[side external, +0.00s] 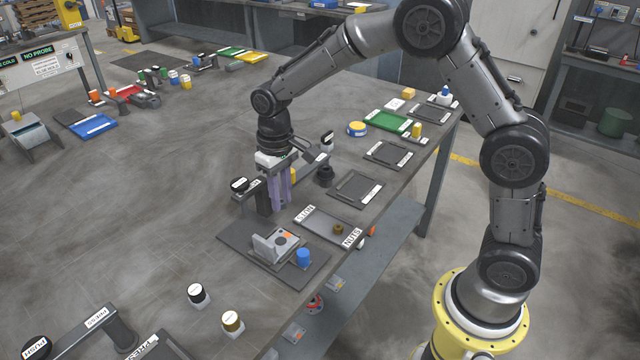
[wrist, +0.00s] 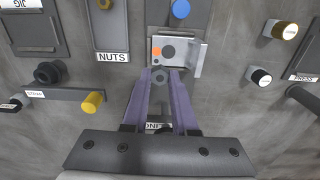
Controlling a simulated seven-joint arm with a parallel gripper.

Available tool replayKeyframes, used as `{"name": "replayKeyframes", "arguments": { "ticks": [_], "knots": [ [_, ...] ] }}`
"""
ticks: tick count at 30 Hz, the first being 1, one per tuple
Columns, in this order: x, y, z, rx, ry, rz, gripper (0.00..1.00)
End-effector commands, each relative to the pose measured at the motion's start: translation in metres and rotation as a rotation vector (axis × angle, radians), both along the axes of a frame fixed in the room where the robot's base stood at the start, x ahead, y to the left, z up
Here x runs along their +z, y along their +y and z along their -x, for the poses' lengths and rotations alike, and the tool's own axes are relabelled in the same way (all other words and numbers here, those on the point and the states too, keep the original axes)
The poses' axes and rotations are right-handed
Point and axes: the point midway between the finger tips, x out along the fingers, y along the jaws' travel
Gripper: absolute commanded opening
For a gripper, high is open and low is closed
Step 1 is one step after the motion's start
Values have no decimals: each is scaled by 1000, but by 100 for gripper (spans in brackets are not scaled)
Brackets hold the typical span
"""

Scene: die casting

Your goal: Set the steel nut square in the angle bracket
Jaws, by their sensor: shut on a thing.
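The angle bracket (side external: 270,248) sits on a dark mat, with an upright grey wall and a light base bearing an orange mark and a dark round mark. It also shows in the wrist view (wrist: 197,58), just beyond my fingertips. My gripper (side external: 279,208) points down behind the bracket in the side view. Its purple fingers (wrist: 161,78) are shut on a small grey piece, which looks like the steel nut (wrist: 161,75). The fingers hide the nut in the side view, and its exact tilt cannot be told.
A blue cylinder (side external: 303,257) stands beside the bracket. The tray marked NUTS (side external: 318,222) holds a brass-coloured nut (side external: 338,229). A station with a black-topped post (side external: 240,186) stands close to my gripper. Dark trays (side external: 356,188) line the bench to the right.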

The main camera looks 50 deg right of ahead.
Motion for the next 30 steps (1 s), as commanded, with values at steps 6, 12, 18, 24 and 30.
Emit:
{"name": "replayKeyframes", "arguments": {
  "ticks": [6,12,18,24,30],
  "knots": [
    [-17,17,1,37,0,0,0],
    [-29,17,1,37,1,0,0],
    [-47,16,2,36,2,0,0],
    [-64,16,2,36,2,0,0],
    [-77,16,1,36,0,0,0]
  ]
}}
